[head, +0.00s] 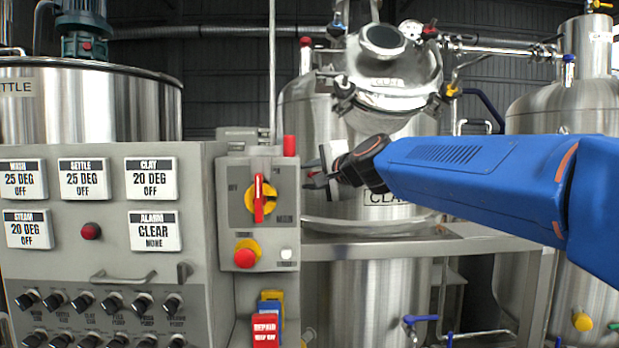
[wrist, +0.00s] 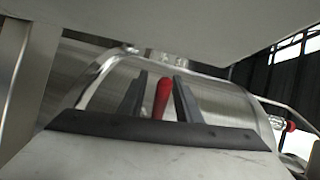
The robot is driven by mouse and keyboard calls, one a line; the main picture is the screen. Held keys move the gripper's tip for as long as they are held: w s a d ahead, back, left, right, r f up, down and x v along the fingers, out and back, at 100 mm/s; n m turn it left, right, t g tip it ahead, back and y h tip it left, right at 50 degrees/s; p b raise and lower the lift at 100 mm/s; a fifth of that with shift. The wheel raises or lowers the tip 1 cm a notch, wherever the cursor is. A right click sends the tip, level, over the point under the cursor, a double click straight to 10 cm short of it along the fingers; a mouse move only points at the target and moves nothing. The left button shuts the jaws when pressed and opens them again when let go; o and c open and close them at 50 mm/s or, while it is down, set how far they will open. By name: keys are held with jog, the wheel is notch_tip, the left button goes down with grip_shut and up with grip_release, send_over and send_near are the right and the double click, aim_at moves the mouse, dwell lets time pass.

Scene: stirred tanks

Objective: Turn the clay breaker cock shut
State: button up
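A red tapered handle (wrist: 162,98) stands upright between the two dark fingers of my gripper (wrist: 163,97) in the wrist view. A gap shows on each side of it, so the fingers are open and not closed on it. No label on it can be read, so I cannot confirm that it is the clay breaker cock. In the head view my gripper (head: 310,175) points left in front of the clay tank (head: 370,258), just right of the grey switch box. The red handle cannot be clearly picked out between the fingers there.
The switch box (head: 233,180) with a red-and-yellow rotary switch (head: 259,199) and red button (head: 245,254) is close left of my gripper. A metal frame rail (head: 380,248) runs below. The tank's lid (head: 392,75) is above. Another red-tipped fitting (wrist: 291,126) shows at right.

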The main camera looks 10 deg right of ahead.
jog(key=v, duration=1.7)
jog(key=shift+s+d, duration=0.15)
jog(key=shift+r, duration=0.15)
jog(key=shift+c, duration=0.7)
